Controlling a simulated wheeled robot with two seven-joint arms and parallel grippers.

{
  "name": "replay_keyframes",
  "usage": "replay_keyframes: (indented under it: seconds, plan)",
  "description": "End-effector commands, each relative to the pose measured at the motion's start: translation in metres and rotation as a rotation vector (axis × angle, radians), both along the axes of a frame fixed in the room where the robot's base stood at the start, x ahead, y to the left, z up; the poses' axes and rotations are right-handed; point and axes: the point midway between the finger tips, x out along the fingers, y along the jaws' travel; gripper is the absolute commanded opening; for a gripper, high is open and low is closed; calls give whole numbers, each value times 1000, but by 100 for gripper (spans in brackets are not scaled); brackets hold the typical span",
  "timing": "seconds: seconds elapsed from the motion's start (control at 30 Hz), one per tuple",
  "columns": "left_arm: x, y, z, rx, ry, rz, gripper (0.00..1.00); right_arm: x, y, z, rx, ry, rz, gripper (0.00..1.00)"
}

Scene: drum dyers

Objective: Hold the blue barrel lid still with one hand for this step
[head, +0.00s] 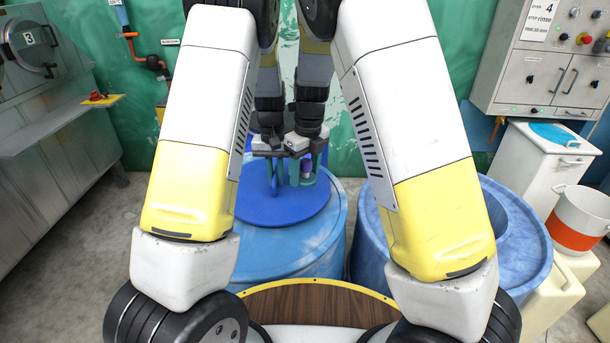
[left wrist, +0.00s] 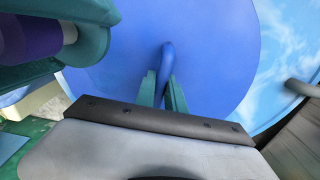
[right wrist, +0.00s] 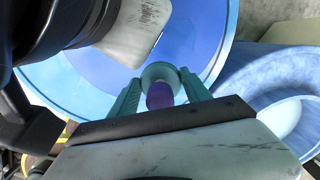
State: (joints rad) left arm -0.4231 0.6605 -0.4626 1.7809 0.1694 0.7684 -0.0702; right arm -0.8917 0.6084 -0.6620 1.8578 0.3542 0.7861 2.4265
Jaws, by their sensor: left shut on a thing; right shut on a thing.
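The blue lid (head: 285,211) lies on the blue barrel (head: 318,257) at the centre of the head view; it fills much of the left wrist view (left wrist: 210,60). My left gripper (head: 275,178) is shut on the lid's upright loop handle (left wrist: 167,58), with a teal finger on each side. My right gripper (head: 307,172) is shut on a small purple cylinder (right wrist: 159,95) and holds it above the lid, close beside my left gripper. A round teal part (right wrist: 160,72) shows beyond the cylinder. The cylinder's far end is hidden.
A second blue barrel (head: 525,235) stands at the right, partly behind my right arm. A white bucket with an orange band (head: 578,218) and a white cabinet (head: 538,160) stand farther right. A control box (head: 545,75) hangs above. A steel machine (head: 50,110) stands at the left.

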Motion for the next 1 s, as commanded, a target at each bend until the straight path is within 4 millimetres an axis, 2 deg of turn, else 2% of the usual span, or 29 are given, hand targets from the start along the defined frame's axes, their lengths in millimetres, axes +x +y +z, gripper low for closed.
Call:
replay_keyframes:
  seconds: [0.27,0.3,0.4,0.43,0.77,0.87,1.0]
  plan:
    - [0,0,0,0,-1,0,0,0,0,0,0,0,0,0]
    - [0,0,0,0,-1,0,18,0,0,0,0,0,0,0]
    - [0,0,0,0,-1,0,38,0,0,0,0,0,0,0]
    - [0,0,0,0,-1,0,40,0,0,0,0,0,0,0]
    - [0,0,2,0,-1,0,40,0,0,0,0,0,0,0]
    - [1,0,11,-1,-4,0,40,0,0,0,0,0,0,0]
    - [1,0,32,-2,-5,0,40,0,0,0,0,0,0,0]
